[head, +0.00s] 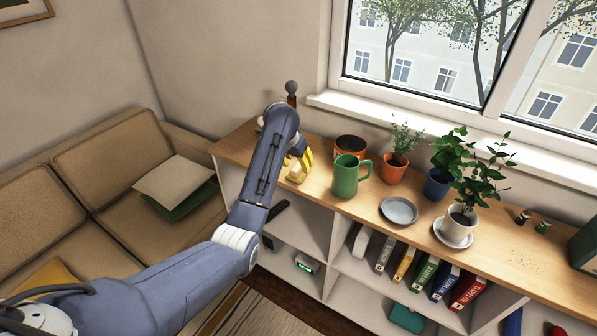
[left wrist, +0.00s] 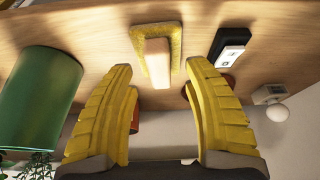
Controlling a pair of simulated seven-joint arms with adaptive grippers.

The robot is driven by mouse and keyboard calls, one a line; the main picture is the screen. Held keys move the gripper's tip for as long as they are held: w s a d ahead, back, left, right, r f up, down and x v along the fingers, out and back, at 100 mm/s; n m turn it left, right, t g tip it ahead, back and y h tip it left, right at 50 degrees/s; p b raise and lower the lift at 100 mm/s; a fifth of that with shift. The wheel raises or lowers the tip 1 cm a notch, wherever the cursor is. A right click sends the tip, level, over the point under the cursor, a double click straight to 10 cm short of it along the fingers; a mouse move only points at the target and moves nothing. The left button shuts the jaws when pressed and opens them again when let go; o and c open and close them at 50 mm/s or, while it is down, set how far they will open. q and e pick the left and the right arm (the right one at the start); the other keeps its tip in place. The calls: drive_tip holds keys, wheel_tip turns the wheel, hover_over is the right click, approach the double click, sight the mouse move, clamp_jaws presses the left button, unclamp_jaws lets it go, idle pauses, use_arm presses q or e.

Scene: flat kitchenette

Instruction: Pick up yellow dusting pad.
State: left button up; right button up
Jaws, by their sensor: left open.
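The yellow dusting pad (left wrist: 175,38) lies on the wooden shelf top, with a pale block-like handle (left wrist: 157,62) on it. In the head view the pad (head: 296,175) shows just below my left gripper (head: 302,163), partly covered by it. In the left wrist view my left gripper (left wrist: 160,70) is open, with one yellow finger on each side of the handle's near end. The fingers look apart from the handle; I cannot tell the exact height gap. My right gripper is in neither view.
A green mug (head: 345,176) stands close right of the pad, with an orange-and-dark pot (head: 350,146) behind it. A black object with a white label (left wrist: 232,45) lies near the pad. Potted plants (head: 396,165) and a grey plate (head: 398,211) are farther right.

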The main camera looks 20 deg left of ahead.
use_arm(q)
drive_tip(key=shift+x, duration=1.3)
clamp_jaws()
